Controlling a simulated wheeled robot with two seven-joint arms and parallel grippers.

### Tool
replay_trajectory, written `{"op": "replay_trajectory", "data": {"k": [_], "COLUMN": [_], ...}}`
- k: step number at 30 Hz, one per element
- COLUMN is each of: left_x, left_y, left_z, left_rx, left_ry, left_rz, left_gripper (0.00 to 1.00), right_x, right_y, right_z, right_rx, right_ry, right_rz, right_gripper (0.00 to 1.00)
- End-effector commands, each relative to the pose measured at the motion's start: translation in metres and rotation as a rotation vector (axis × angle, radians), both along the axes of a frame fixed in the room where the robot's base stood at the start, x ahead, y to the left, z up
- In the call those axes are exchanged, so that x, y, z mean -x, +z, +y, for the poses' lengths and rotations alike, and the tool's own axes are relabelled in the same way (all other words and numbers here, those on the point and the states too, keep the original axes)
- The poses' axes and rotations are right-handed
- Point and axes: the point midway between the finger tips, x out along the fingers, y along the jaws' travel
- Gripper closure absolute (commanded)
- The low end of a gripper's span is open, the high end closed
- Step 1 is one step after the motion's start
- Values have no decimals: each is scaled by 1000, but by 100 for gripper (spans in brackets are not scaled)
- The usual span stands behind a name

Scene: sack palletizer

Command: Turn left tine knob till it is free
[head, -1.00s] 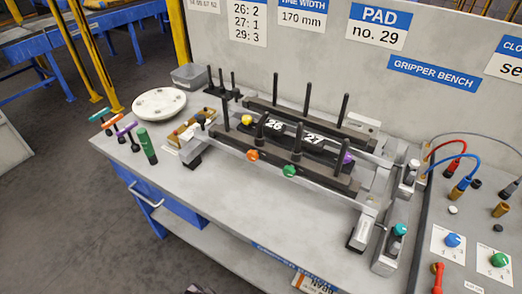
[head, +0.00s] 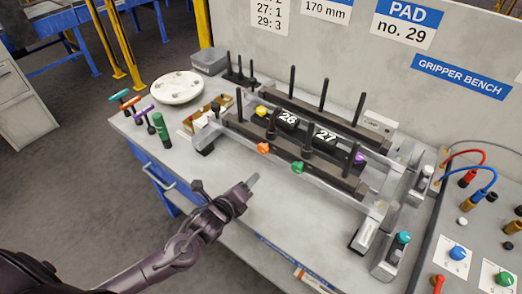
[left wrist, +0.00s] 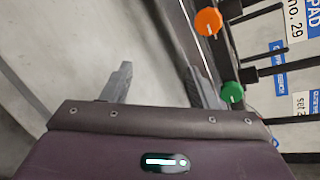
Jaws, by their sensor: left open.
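The gripper frame on the bench carries tine bars with upright black tines. An orange knob (head: 263,148) and a green knob (head: 297,167) sit on its front bar (head: 335,176). A yellow knob (head: 261,111) and a purple knob (head: 360,158) sit farther back. My left gripper (head: 252,181) is open and empty in front of the front bar, apart from the knobs. In the left wrist view its fingers (left wrist: 162,82) are spread, with the orange knob (left wrist: 208,22) and green knob (left wrist: 232,92) to the right. My right gripper is out of view.
Pads marked 26 (head: 288,118) and 27 (head: 325,137) lie between the bars. A white round plate (head: 177,88), a grey bin (head: 210,61) and colored-handled tools (head: 162,130) stand at the left. Hoses and a control panel (head: 455,258) are at the right. The bench front is clear.

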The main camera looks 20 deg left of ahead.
Motion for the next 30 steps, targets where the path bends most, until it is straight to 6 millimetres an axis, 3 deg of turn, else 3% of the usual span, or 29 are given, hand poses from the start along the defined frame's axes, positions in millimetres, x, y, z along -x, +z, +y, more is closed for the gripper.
{"op": "replay_trajectory", "data": {"k": [6,10,16,30], "left_x": [-18,-19,-28,-88], "left_y": [28,38,43,43], "left_z": [12,16,14,-9], "left_rx": [-567,-758,-835,-830], "left_ry": [-247,-305,-321,-322], "left_rz": [-370,-498,-552,-548], "left_gripper": [46,46,46,46], "right_x": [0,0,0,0], "right_y": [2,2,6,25], "right_z": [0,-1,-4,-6], "right_rx": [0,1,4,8], "right_ry": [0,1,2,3], "right_rz": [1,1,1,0], "right_gripper": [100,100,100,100]}}
